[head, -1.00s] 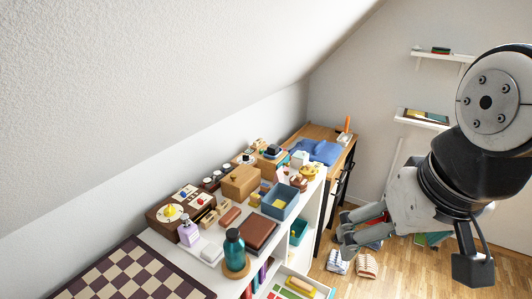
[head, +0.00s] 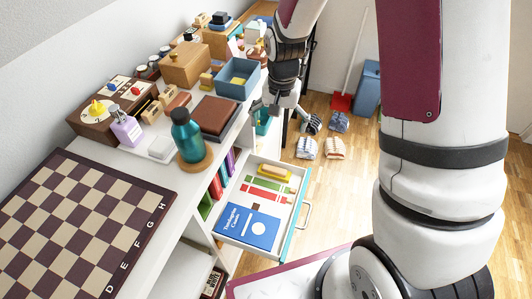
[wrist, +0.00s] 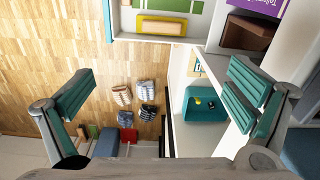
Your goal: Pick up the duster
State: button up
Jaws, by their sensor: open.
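A yellow, wood-edged block that looks like the duster (head: 275,172) lies at the far end of the open drawer (head: 291,209). It also shows at the top of the wrist view (wrist: 161,26), resting in the drawer. My gripper (head: 284,108) is open and empty, beyond the drawer and beside the shelf edge in the head view. In the wrist view my gripper's fingers (wrist: 160,92) are spread wide, with the floor and shelf side between them. The duster is apart from the fingers.
The drawer also holds a blue book (head: 247,226) and red and green flat items (head: 268,189). A teal bottle (head: 187,137) stands on the crowded shelf top above. Slippers (head: 321,148) lie on the wooden floor beyond.

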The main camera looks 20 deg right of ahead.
notch_tip(320, 180, down, 9)
jog(key=w+b, duration=0.2)
jog(key=b, duration=0.1)
send_over(275, 169)
jog(key=shift+m+g, duration=0.3)
jog(key=shift+m, duration=0.1)
jog(key=f, duration=0.8)
jog(key=shift+w+a, duration=0.1)
jog(key=shift+w, duration=0.2)
jog(key=shift+s+f+b, duration=0.15)
jog(key=shift+f+b, duration=0.4)
jog(key=shift+f, duration=0.8)
jog(key=shift+s+f+b, duration=0.15)
jog(key=shift+f+b, duration=0.35)
jog(key=shift+f, duration=0.85)
jog(key=c, duration=1.3)
